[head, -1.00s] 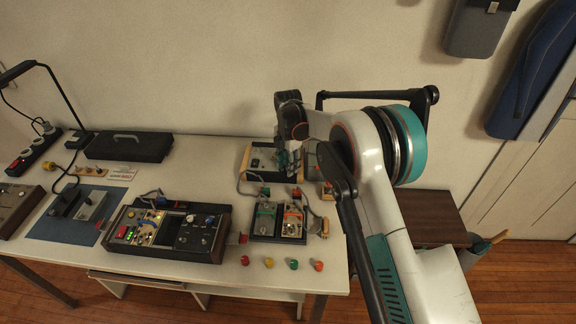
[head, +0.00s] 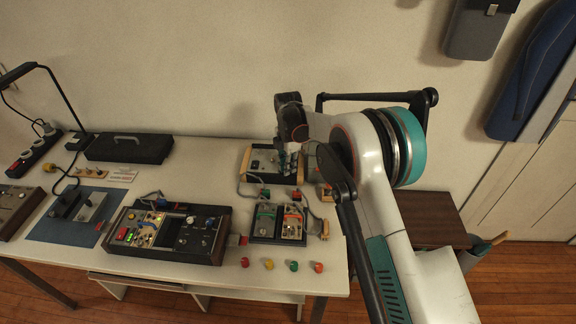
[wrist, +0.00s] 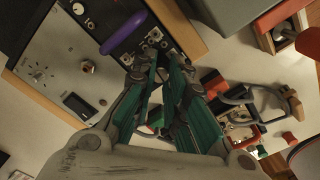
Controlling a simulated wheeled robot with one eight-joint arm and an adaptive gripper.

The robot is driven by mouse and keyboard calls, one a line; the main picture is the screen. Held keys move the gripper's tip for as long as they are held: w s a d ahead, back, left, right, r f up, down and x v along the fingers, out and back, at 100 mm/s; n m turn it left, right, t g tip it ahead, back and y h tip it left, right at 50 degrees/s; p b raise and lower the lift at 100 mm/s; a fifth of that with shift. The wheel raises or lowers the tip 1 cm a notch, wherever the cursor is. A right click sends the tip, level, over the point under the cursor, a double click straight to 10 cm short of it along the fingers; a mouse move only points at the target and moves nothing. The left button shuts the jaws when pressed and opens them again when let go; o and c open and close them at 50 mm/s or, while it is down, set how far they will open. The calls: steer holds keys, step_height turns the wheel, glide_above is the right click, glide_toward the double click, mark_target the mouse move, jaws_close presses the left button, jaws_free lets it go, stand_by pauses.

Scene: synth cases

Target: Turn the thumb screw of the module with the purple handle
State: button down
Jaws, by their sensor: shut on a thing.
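The purple handle (wrist: 124,33) is a rounded bar on a narrow dark module panel (wrist: 172,27) in the wrist view. Small metal fittings show at that panel's lower end. My gripper (wrist: 160,62) has its green fingers closed together at this end, just beside the handle. The thumb screw lies at the fingertips and is mostly hidden by them, so its turn cannot be read. In the head view my gripper (head: 290,163) points down over the rack (head: 260,160) at the back of the table.
A silver panel with knobs (wrist: 62,60) adjoins the module. A wood-sided console (head: 170,235) stands to the left.

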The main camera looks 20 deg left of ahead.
steer(key=m, duration=0.7)
steer(key=shift+p, duration=0.35)
steer(key=m, duration=0.3)
steer(key=shift+m, duration=0.4)
steer(key=m, duration=0.3)
steer(key=shift+m, duration=0.3)
steer(key=m, duration=0.3)
steer(key=shift+m, duration=0.3)
steer(key=m, duration=0.3)
steer(key=shift+m, duration=0.3)
steer(key=m, duration=0.6)
steer(key=shift+m+p, duration=0.35)
steer(key=shift+m, duration=0.05)
steer(key=c, duration=1.6)
jaws_free()
